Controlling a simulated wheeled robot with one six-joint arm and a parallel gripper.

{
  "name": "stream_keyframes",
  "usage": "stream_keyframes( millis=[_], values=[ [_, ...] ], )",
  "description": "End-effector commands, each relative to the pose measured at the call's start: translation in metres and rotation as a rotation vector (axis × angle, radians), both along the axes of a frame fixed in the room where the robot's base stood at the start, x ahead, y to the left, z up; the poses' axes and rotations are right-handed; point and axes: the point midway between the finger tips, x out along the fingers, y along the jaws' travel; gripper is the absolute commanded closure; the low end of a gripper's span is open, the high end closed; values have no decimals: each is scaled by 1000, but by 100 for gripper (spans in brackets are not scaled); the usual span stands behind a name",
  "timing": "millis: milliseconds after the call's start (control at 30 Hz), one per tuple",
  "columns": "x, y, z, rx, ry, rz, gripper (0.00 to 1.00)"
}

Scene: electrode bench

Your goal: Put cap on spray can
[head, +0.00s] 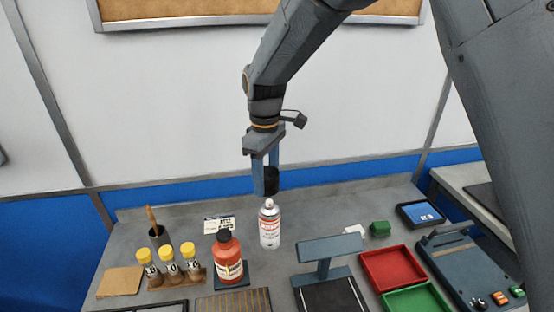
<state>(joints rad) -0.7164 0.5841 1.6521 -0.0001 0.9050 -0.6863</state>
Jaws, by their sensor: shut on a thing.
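The spray can (270,228), white with red print and a grey top, stands upright on the grey bench, its pale nozzle showing uncovered. My gripper (265,186) hangs straight above the can, pointing down. It is shut on the black cap (271,181), which shows beside the blue fingers. The cap is just above the nozzle and looks slightly apart from it. The finger in front hides part of the cap.
A red bottle (227,262) with a black lid stands close left of the can. Yellow-capped vials (170,263) stand farther left. A blue-grey stand (322,252), a red tray (392,268) and a green tray (417,300) lie to the right. Bench behind the can is clear.

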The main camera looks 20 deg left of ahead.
Motion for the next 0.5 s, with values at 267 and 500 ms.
stream_keyframes(
  millis=[267,500],
  values=[
    [-1,1,-4,0,0,1,70],
    [0,0,-20,-1,1,1,70]
  ],
)
